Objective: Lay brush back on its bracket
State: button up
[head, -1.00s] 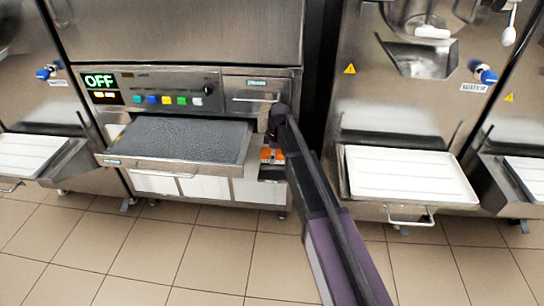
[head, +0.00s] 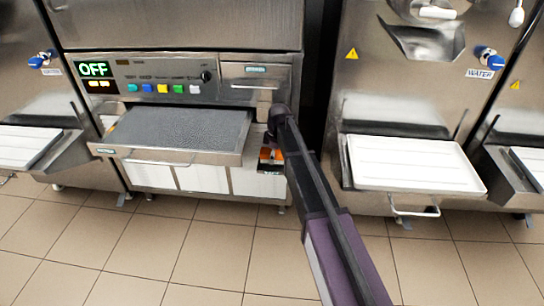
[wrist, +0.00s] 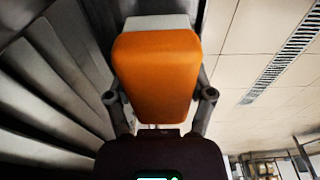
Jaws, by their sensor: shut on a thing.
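The brush (wrist: 157,75), an orange block with a pale grey-white end, is held between the two fingers of my gripper (wrist: 160,100) in the wrist view. In the head view orange parts, likely the brush (head: 265,154), show beside my arm, at the lower right front of the middle machine. My gripper is shut on the brush. My arm hides most of the gripper in the head view. I cannot make out the bracket clearly; dark shapes show just under the orange parts.
A grey pan (head: 175,128) sticks out from the middle machine, left of my arm. White panels (head: 203,178) are below it. At right a white tray (head: 415,163) juts out from another machine. Pale slats (wrist: 45,85) are close on the left in the wrist view. The tiled floor (head: 200,255) is clear.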

jog(key=shift+f+b, duration=0.7)
jog(key=shift+f, duration=0.25)
jog(key=shift+f+b, duration=0.6)
jog(key=o, duration=1)
jog(key=shift+c, duration=0.2)
jog(key=shift+r, duration=0.1)
